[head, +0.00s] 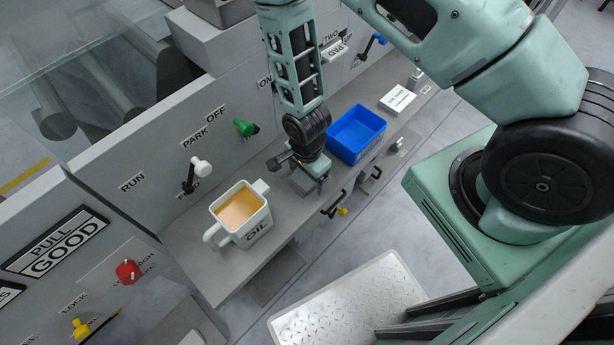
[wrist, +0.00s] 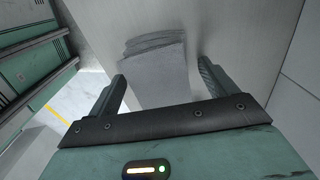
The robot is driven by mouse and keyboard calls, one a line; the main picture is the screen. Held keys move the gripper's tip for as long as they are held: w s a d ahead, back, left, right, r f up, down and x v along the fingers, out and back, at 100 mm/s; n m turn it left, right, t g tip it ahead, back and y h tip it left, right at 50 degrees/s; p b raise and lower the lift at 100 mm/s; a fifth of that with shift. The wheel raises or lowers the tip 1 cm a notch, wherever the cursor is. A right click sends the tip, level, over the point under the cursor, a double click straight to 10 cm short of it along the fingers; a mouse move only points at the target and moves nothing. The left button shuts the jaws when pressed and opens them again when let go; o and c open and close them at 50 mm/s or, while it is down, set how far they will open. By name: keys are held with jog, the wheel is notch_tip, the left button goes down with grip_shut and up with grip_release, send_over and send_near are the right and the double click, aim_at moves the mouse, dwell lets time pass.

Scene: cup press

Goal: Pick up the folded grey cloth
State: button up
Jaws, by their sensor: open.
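The folded grey cloth (wrist: 157,70) lies flat on the grey shelf in the wrist view, with its layered folded edge at the far end. My gripper (wrist: 162,74) is open, with one finger to each side of the cloth and free space between each finger and the cloth's edges. Nothing is held. In the head view my gripper (head: 308,172) points down close over the shelf (head: 283,215). The cloth is mostly hidden there under the gripper, and I cannot tell whether the fingertips touch the shelf.
A white OIL jug (head: 255,225) with amber liquid stands to the left of my gripper. A blue bin (head: 357,134) stands to the right, close by. A white box (head: 397,98) lies farther right. The panel behind carries a green knob (head: 244,127) and a white-tipped lever (head: 200,166).

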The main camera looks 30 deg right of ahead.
jog(key=shift+f, duration=0.15)
jog(key=c, duration=1.1)
notch_tip(320, 180, up, 10)
jog(key=o, duration=0.5)
jog(key=shift+c, duration=0.2)
jog(key=c, duration=0.4)
jog(key=shift+o, duration=0.2)
